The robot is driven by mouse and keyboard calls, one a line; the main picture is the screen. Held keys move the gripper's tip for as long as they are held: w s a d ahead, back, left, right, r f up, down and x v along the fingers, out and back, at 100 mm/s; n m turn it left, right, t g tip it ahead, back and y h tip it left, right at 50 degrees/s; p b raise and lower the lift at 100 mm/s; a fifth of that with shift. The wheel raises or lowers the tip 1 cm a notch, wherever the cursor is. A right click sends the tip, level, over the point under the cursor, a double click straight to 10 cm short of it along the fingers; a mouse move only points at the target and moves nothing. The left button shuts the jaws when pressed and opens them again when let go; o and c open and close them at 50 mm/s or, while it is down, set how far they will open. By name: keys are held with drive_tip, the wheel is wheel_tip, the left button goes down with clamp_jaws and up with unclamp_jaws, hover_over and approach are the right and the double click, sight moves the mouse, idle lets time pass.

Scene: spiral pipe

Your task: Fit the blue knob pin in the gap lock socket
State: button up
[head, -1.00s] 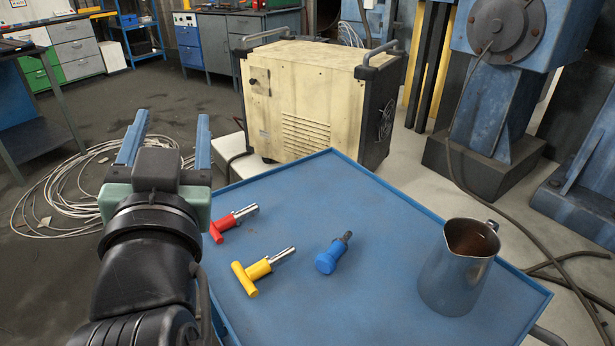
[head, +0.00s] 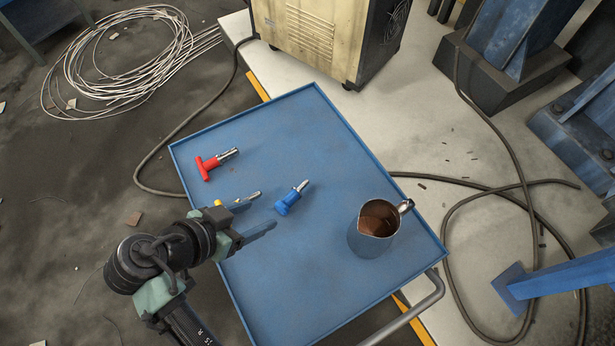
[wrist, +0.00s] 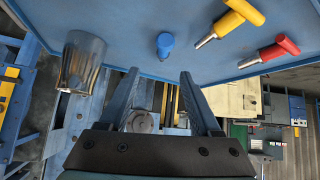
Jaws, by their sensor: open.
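The blue knob pin (head: 291,198) lies on the blue tray cart (head: 300,120), its metal tip pointing up and right in the head view. It also shows in the wrist view (wrist: 165,44), seen mostly at the knob end. My gripper (head: 257,218) is open and empty, its two blue fingers pointing right, to the left of and below the blue pin, apart from it. The wrist view shows the open fingers (wrist: 158,90) with nothing between them. I see no gap lock socket that I can make out in these frames.
A red T-handle pin (head: 210,166) lies at the tray's upper left. A yellow T-handle pin (wrist: 232,22) is partly hidden behind my gripper in the head view. A metal jug (head: 374,232) stands right of the blue pin. The tray's upper part is clear.

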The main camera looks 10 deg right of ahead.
approach(287, 200)
drive_tip(key=x, duration=0.4)
drive_tip(key=shift+s+d+f, duration=0.2)
drive_tip(key=shift+s, duration=0.05)
drive_tip(key=shift+w+x, duration=0.25)
drive_tip(key=shift+x, duration=2.5)
drive_tip(key=shift+a+r, duration=0.1)
drive_tip(key=shift+a, duration=0.05)
clamp_jaws()
